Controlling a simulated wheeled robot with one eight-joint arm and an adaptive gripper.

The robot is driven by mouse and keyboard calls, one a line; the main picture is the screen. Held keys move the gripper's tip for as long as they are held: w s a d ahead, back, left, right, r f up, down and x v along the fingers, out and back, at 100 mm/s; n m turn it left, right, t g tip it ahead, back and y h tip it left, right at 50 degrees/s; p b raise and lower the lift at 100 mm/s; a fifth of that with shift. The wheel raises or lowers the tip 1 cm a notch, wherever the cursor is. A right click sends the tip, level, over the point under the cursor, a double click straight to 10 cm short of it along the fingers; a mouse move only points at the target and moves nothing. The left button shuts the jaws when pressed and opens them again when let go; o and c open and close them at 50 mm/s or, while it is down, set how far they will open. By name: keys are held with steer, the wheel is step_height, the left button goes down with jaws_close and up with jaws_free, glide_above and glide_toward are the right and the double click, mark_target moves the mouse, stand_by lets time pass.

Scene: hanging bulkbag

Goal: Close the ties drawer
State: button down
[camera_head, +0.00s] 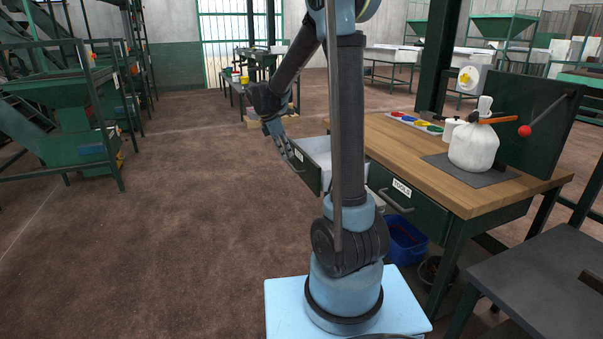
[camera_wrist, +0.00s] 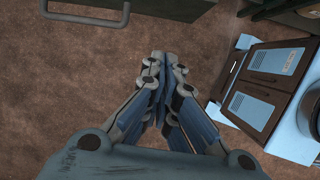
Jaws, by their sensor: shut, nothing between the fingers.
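The open drawer (camera_head: 312,174), with a dark green front and a pale interior, sticks out from the left end of the workbench. Its label is too small to read; the other drawer is marked TOOLS. Its bar handle (camera_head: 298,168) is on the front face. My gripper (camera_head: 287,152) is just in front of the drawer face, close to the handle; I cannot tell whether it touches. In the wrist view, my gripper (camera_wrist: 161,62) is shut with nothing between the fingers. There the handle (camera_wrist: 85,22) is at the top left, apart from the fingertips.
The TOOLS drawer (camera_head: 408,203) is shut under the wooden bench top (camera_head: 400,140). A white bag (camera_head: 473,148) stands on a grey mat on the bench. A blue bin (camera_head: 405,243) is below. A grey table (camera_head: 545,280) is at the right.

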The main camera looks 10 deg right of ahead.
steer(key=w+d+f, duration=0.2)
steer(key=d+f, duration=0.5)
steer(key=f, duration=0.3)
steer(key=shift+w+n, duration=0.3)
steer(key=shift+w, duration=0.1)
steer(key=shift+a, duration=0.1)
